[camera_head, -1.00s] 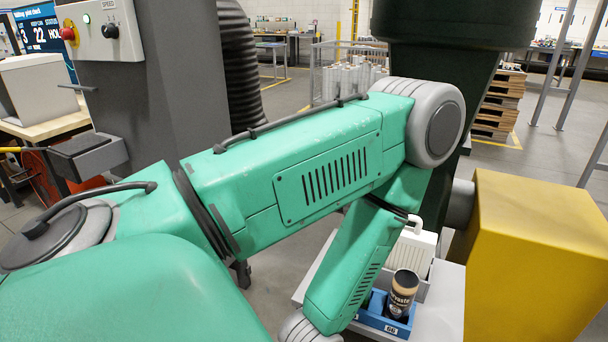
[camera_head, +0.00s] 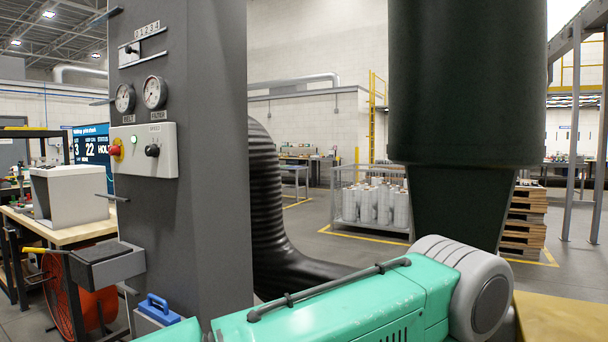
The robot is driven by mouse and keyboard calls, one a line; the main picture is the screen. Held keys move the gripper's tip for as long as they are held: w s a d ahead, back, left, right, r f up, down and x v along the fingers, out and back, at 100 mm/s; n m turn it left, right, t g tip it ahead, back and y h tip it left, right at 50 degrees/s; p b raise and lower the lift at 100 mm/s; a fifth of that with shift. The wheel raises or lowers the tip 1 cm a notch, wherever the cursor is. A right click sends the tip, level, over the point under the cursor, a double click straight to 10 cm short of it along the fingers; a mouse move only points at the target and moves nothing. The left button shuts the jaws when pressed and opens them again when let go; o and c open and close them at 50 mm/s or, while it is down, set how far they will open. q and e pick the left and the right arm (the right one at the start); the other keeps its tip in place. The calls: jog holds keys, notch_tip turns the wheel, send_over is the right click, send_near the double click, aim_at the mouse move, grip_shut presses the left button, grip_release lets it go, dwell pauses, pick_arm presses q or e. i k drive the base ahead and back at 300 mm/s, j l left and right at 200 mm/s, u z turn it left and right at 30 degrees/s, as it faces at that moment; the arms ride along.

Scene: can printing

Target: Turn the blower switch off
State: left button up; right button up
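A light grey control box (camera_head: 146,166) is fixed to the front of a dark grey column at the left. It carries a red button (camera_head: 115,151) with yellow around it, a lit green lamp (camera_head: 133,140) and a black knob (camera_head: 152,150) under the word SPEED. No part is clearly marked as the blower switch. Above the box are two round gauges (camera_head: 154,92) and a slotted lever (camera_head: 132,49) under a number scale. My teal left arm crosses the bottom of the view, well below and right of the box. Neither gripper is in view.
The dark grey column (camera_head: 215,200) has a small grey shelf (camera_head: 105,264) low on its left and a black ribbed hose (camera_head: 268,190) behind it. A large dark green duct (camera_head: 466,80) hangs at the right. A yellow surface (camera_head: 555,318) is at lower right.

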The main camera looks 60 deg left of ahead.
aim_at(113, 150)
jog(key=u, duration=2.95)
jog(key=i+j+z, duration=0.2)
jog(key=i+j, duration=0.3)
